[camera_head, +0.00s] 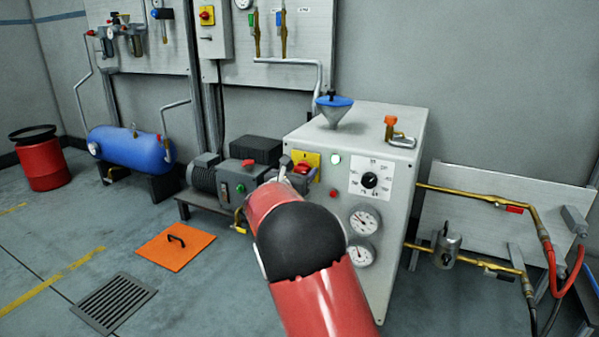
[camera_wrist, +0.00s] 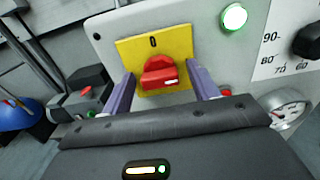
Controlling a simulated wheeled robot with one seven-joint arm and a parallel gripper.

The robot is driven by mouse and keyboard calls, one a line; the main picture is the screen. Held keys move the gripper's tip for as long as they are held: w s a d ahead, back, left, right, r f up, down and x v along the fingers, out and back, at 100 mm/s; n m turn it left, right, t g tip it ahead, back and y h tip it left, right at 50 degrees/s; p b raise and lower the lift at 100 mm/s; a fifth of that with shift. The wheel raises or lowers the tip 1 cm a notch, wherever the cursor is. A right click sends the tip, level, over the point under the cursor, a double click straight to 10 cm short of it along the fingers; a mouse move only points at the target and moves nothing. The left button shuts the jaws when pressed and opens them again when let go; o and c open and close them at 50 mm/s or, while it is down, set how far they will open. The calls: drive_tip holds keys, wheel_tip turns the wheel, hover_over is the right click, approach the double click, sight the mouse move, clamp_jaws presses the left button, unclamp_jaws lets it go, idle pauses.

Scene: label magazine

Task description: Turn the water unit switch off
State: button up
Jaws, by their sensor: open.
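The water unit (camera_head: 395,130) is a grey cabinet with a blue funnel on top. Its red rotary switch (camera_wrist: 160,72) sits on a yellow plate (camera_wrist: 178,40) marked 0 at the top. The white mark on the knob points to the right in the wrist view, not at the 0. The plate (camera_head: 312,157) also shows in the head view, partly hidden by my gripper (camera_head: 296,172). My gripper (camera_wrist: 161,84) is open, with one finger on each side of the knob. I cannot tell whether the fingers touch it.
A lit lamp (camera_wrist: 233,17), a dial (camera_head: 370,180) and two gauges (camera_head: 364,221) are on the same panel. Left of the unit stand a pump motor (camera_head: 203,173) and a blue tank (camera_head: 130,150). Brass pipes (camera_head: 465,190) run out to the right.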

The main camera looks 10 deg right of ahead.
drive_tip(key=c, duration=1)
drive_tip(key=shift+n+b, duration=0.3)
drive_tip(key=shift+n, duration=0.1)
drive_tip(key=n+b, duration=0.1)
drive_tip(key=n, duration=0.1)
drive_tip(key=shift+f+n, duration=0.1)
drive_tip(key=shift+n, duration=0.3)
drive_tip(key=n, duration=0.4)
drive_tip(key=shift+n, duration=0.3)
drive_tip(key=n+p, duration=0.1)
drive_tip(key=n, duration=0.4)
drive_tip(key=shift+r, duration=0.2)
drive_tip(key=n+p, duration=0.2)
drive_tip(key=n, duration=0.2)
drive_tip(key=shift+f+n, duration=0.1)
drive_tip(key=shift+n, duration=0.2)
